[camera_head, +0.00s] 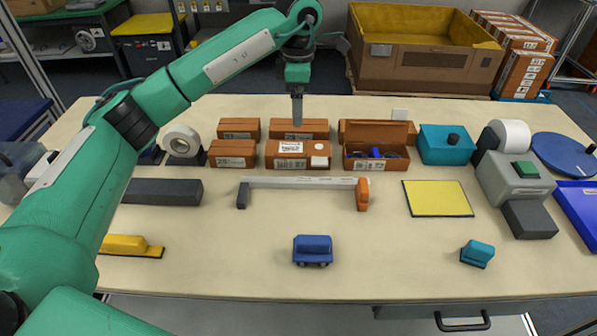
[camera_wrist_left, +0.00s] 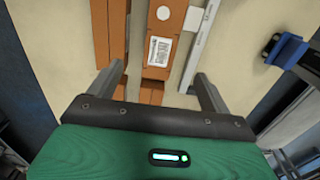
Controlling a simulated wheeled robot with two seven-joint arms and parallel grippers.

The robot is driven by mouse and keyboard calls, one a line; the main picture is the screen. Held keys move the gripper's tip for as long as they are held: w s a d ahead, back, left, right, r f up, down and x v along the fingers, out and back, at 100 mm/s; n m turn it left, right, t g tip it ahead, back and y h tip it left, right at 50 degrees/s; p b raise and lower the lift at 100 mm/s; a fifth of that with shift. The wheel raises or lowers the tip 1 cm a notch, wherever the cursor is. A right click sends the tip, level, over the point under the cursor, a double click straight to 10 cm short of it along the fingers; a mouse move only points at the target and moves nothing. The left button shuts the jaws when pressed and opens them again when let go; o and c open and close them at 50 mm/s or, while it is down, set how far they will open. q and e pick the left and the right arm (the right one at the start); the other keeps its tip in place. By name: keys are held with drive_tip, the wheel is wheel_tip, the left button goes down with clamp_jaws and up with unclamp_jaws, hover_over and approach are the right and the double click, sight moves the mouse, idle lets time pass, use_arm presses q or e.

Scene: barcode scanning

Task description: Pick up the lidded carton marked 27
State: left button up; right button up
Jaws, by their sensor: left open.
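Several brown lidded cartons stand on the table in two rows. The numbers on their labels are too small to read surely, so I cannot tell which is 27. They are a back-left carton (camera_head: 239,125), a back-middle carton (camera_head: 300,126), a front-left carton (camera_head: 233,150) and a front-middle carton (camera_head: 290,150) with a white label and round sticker. The front-middle carton also shows in the left wrist view (camera_wrist_left: 159,72). My left gripper (camera_head: 297,118) points down above the back-middle carton, open and empty. Its two fingers show apart in the left wrist view (camera_wrist_left: 160,78). My right gripper is out of view.
An open brown box (camera_head: 358,162) with blue things inside stands right of the cartons. A tape roll (camera_head: 181,141) stands to their left. A white bar (camera_head: 300,182) with an orange end lies in front. A teal box (camera_head: 447,144) stands further right. The front middle holds a blue block (camera_head: 313,249).

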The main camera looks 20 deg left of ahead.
sight(298, 148)
use_arm(q)
wheel_tip(298, 148, down, 9)
drive_tip(key=shift+f+p, duration=0.1)
drive_tip(key=shift+p, duration=0.3)
drive_tip(key=shift+s+f+p, duration=0.1)
drive_tip(key=shift+f+p, duration=0.5)
drive_tip(key=shift+f, duration=2.05)
drive_tip(key=c, duration=1.1)
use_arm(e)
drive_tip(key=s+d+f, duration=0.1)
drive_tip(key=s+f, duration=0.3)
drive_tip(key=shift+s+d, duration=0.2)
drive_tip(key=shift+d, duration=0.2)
use_arm(q)
drive_tip(key=shift+o, duration=0.2)
drive_tip(key=shift+r, duration=0.1)
